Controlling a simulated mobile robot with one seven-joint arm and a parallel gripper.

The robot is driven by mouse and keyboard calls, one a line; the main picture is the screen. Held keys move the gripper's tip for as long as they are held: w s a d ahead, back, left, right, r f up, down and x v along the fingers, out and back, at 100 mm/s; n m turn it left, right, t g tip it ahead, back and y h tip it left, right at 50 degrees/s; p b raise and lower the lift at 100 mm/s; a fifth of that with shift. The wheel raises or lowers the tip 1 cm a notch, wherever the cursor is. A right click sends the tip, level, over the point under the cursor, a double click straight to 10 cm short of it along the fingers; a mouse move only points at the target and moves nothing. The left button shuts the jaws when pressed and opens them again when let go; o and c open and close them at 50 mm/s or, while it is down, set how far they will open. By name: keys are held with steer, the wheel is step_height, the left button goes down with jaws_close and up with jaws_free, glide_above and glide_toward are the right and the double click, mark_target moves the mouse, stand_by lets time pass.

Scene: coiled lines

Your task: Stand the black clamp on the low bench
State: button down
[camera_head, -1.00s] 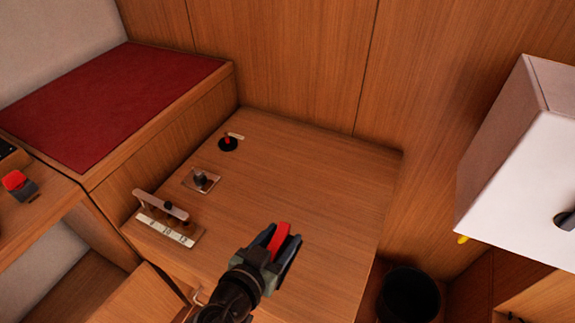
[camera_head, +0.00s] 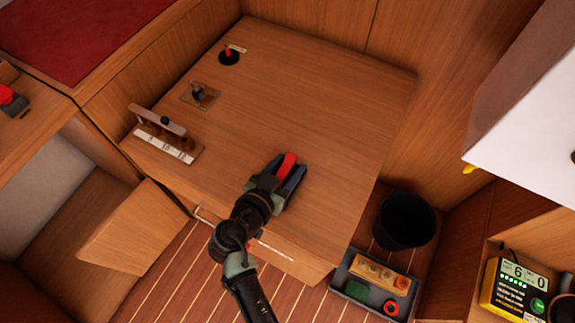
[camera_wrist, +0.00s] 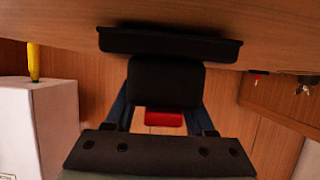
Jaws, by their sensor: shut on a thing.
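My gripper (camera_head: 284,178) is shut on the black clamp, which shows a red part (camera_head: 287,165) between the fingers in the head view. In the wrist view, which looks upside down, the black clamp (camera_wrist: 168,84) has a wide flat black base, a black block and a red part between my fingers. The base faces the wooden top of the low bench (camera_head: 325,100) closely. I cannot tell whether it touches. My gripper is over the front-middle of that top; the clamp's base is hidden in the head view.
A black round item with red top (camera_head: 229,55), a small clear plate with a knob (camera_head: 199,95) and a wooden rack (camera_head: 160,140) stand along the left side. The middle and right are clear. A black bin (camera_head: 405,220) and a grey tray (camera_head: 345,282) are at lower right.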

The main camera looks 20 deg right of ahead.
steer(key=shift+w, duration=0.1)
steer(key=shift+f, duration=0.2)
steer(key=shift+c, duration=1.2)
jaws_free()
